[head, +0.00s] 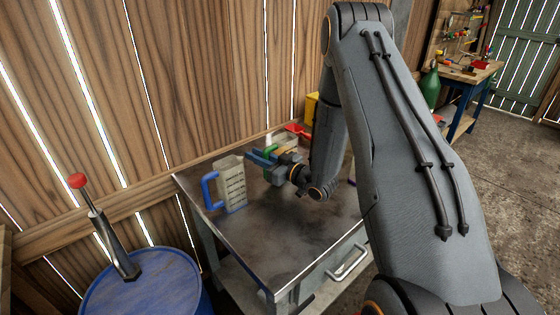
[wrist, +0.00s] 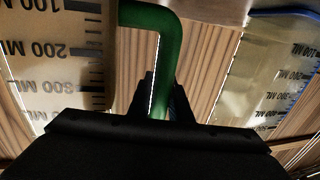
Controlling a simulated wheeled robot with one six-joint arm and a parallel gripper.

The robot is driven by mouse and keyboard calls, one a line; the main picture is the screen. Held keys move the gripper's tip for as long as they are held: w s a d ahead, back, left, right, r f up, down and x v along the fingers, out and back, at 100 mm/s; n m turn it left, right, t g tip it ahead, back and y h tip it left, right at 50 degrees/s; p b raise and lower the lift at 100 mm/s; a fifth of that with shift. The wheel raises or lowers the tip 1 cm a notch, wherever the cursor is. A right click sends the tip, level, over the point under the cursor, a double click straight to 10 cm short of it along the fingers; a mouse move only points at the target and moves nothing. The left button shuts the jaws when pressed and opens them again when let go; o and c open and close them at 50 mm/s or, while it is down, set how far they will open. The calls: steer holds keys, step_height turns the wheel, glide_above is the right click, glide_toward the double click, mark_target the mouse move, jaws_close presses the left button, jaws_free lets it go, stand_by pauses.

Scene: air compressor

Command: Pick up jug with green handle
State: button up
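The jug with the green handle is partly hidden by my gripper in the head view, where its green handle (head: 270,150) shows in part. In the wrist view, its clear measuring body (wrist: 70,45) fills the left side, and the green handle (wrist: 172,50) runs down toward the fingers. My gripper (head: 262,157) is at the handle. In the wrist view, the dark fingertips (wrist: 162,98) stand on either side of the handle's lower part. A thin bright gap shows beside the left finger, so the fingers look open around the handle.
A similar jug with a blue handle (head: 231,185) stands to the left on the metal table (head: 270,235); its body also shows at right in the wrist view (wrist: 265,75). A red item (head: 298,130) and a yellow container (head: 311,107) are behind. A blue barrel (head: 150,285) stands front left.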

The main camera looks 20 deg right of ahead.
jaws_close()
steer(key=shift+r, duration=0.15)
step_height(320, 180, up, 10)
steer(key=b, duration=0.2)
stand_by(0.4)
steer(key=shift+c, duration=1.5)
jaws_free()
steer(key=shift+a, duration=0.1)
jaws_close()
